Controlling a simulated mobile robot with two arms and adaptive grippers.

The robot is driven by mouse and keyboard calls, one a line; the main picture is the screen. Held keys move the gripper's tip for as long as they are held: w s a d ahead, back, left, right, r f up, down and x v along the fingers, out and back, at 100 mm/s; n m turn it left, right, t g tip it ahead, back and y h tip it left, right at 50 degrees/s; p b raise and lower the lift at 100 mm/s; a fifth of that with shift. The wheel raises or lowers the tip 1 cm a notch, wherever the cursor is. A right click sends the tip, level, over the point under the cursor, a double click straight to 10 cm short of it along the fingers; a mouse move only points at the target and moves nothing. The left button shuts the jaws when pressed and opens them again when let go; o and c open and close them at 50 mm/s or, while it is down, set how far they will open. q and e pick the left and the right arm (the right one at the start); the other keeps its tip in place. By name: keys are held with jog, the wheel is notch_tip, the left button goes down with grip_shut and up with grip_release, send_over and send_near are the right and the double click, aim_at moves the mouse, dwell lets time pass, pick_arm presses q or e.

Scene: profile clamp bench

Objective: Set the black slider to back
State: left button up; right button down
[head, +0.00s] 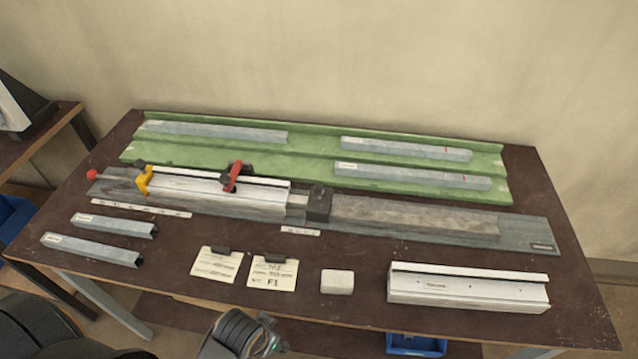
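The black slider (319,204) is a dark block on the long grey bench plate (400,232). It sits just right of the end of the white fixture (225,193) and left of a rough grey bar (415,216) on the plate. A yellow clamp piece (144,182) and a red and black clamp (235,177) are on the white fixture. A red knob (92,175) is at the plate's left end.
A green tray (215,148) holding grey profiles lies behind the plate. Two profiles (114,226) (92,249), two label cards (216,264) (273,273), a small white block (337,282) and a long white block (467,288) lie in front. The table (340,318) is dark brown.

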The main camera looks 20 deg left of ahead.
aim_at(316, 189)
pick_arm(q)
notch_tip(316, 189, up, 11)
jog(key=t, duration=0.1)
jog(key=w+t+h, duration=0.1)
jog(key=w, duration=0.2)
jog(key=w+r+t+h, duration=0.1)
jog(key=w, duration=0.3)
jog(key=w+d+t+h, duration=0.1)
jog(key=w+h, duration=0.1)
jog(key=w, duration=0.1)
jog(key=shift+w+r+m+t+p, duration=0.25)
jog(key=shift+r+m+t+p, duration=0.05)
jog(key=shift+p, duration=0.1)
jog(key=w+r, duration=0.1)
jog(key=w, duration=0.1)
jog(key=w+a+r+t+h, duration=0.1)
jog(key=w+a+r+t, duration=0.1)
jog(key=w, duration=0.1)
jog(key=shift+w+a+r+n, duration=0.1)
jog(key=shift+w+a+n, duration=0.05)
jog(key=shift+w+n, duration=0.25)
jog(key=w+a+r+n+t+h, duration=0.1)
jog(key=w+a+r+n+t, duration=0.15)
jog(key=w+a+r, duration=0.3)
jog(key=shift+t, duration=0.25)
jog(key=x, duration=0.4)
jog(key=p+x, duration=0.1)
jog(key=x, duration=0.9)
jog(key=shift+d+f+p, duration=0.2)
jog(key=shift+d+p, duration=0.15)
